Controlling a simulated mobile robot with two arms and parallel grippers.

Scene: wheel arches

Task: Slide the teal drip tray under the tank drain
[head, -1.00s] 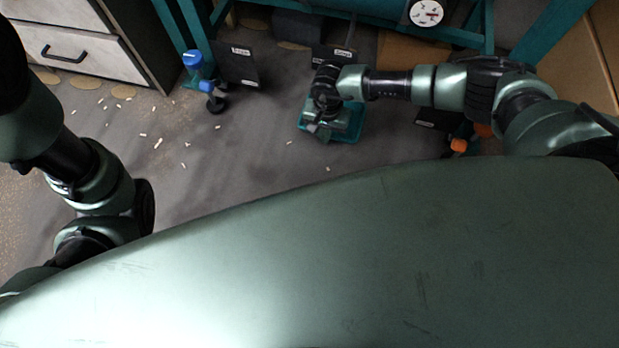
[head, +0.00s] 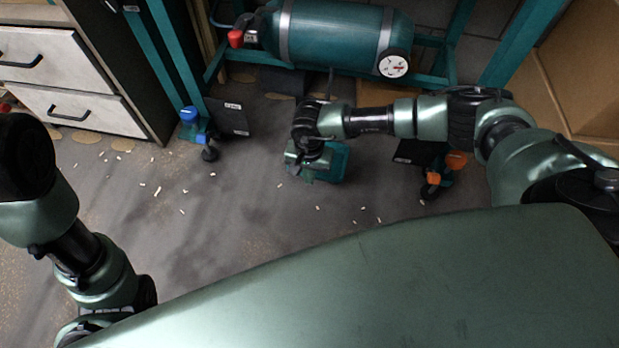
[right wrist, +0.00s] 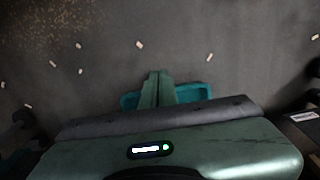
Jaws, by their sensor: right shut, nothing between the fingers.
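The teal drip tray (head: 338,163) lies on the floor in front of the tank stand in the head view, partly covered by my right gripper. My right gripper (head: 308,174) is over the tray's left part, pointing down. In the right wrist view, its fingers (right wrist: 159,75) are together with nothing between them, and tray parts (right wrist: 190,93) show on both sides. I cannot tell whether they touch the tray. The teal tank (head: 335,35) lies across the stand behind it. A thin dark drain pipe (head: 331,82) hangs below the tank. My left gripper is out of frame.
A stand foot with a blue knob (head: 188,114) is left of the tray, and one with orange parts (head: 456,161) is right. A dark labelled plate (head: 228,116) stands by the left foot. Small pale scraps (head: 157,191) litter the otherwise open floor. Drawers (head: 70,80) stand far left.

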